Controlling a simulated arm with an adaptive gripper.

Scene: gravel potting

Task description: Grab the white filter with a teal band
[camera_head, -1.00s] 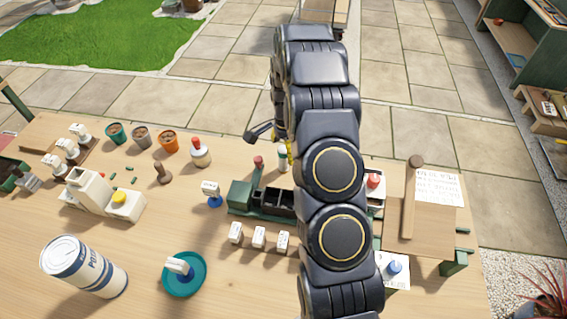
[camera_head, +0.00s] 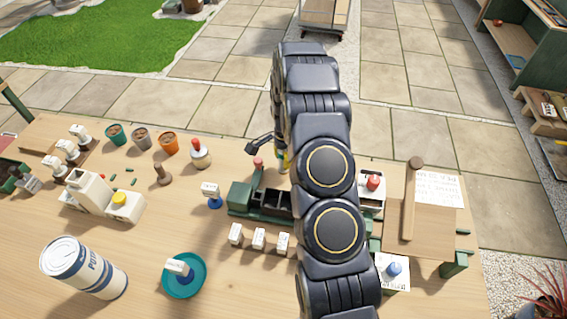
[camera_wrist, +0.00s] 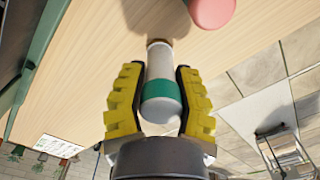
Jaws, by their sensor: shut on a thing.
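The white filter with a teal band (camera_wrist: 160,88) stands out clearly in the wrist view, lengthwise between the yellow finger pads. My gripper (camera_wrist: 160,98) is shut on it, with one pad on each side. The rounded end of the filter points towards the palm, and its narrower neck points away. In the head view my gripper (camera_head: 283,160) shows only as a bit of yellow beside my arm, behind the green rack. The filter is largely hidden there. I cannot tell whether it is clear of the table.
A pink-red rounded top (camera_wrist: 212,11) is close beyond the filter. A green rack (camera_head: 240,197) with dark compartments stands in front of my gripper. Several white blocks (camera_head: 259,238) line its near side. A wooden stand (camera_head: 420,240) is at right.

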